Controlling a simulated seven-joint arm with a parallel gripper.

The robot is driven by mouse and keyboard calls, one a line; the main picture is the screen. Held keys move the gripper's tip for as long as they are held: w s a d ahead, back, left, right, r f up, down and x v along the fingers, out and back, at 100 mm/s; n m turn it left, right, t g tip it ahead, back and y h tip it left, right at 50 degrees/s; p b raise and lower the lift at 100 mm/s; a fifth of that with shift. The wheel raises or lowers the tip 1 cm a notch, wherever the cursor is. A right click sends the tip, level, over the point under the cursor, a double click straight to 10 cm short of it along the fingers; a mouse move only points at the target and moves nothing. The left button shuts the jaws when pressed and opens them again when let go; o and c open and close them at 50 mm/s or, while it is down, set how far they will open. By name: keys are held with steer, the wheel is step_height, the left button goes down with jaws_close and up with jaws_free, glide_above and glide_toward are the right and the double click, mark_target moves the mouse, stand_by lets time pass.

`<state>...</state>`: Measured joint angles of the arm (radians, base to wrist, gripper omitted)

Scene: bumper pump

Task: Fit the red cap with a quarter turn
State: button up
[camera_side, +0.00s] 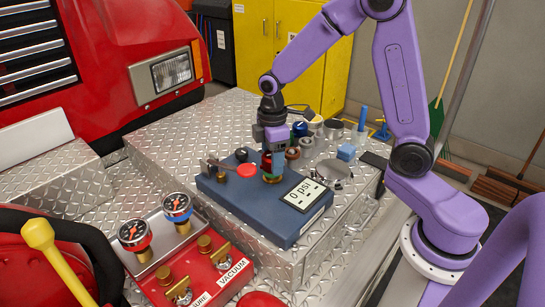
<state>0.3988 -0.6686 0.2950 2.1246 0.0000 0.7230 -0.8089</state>
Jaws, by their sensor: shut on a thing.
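My gripper (272,172) points straight down over the blue test box (250,213) on the diamond-plate deck. It is shut on a small red piece, which I take for the red cap (266,162); the fingers hide most of it. Right below the fingertips is a brass-coloured round fitting (271,179) on the box top. I cannot tell whether the cap touches the fitting or how it is turned. A flat red disc (247,171) lies just left of the fingers on the box.
A small lever-like part (222,166) and a black knob (241,154) sit on the box's left. Several cups, rings and cylinders (320,140) crowd the deck behind and right of my gripper. A red panel with gauges (175,255) stands in front. The deck's left (160,150) is clear.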

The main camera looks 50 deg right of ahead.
steer(key=m, duration=0.4)
steer(key=shift+m, duration=0.4)
steer(key=shift+r+m, duration=0.1)
steer(key=shift+m, duration=0.9)
steer(key=m, duration=0.5)
steer(key=shift+w+m, duration=0.1)
steer(key=shift+m, duration=0.2)
steer(key=o, duration=1.4)
steer(key=shift+o, duration=0.2)
steer(key=shift+r, duration=3.4)
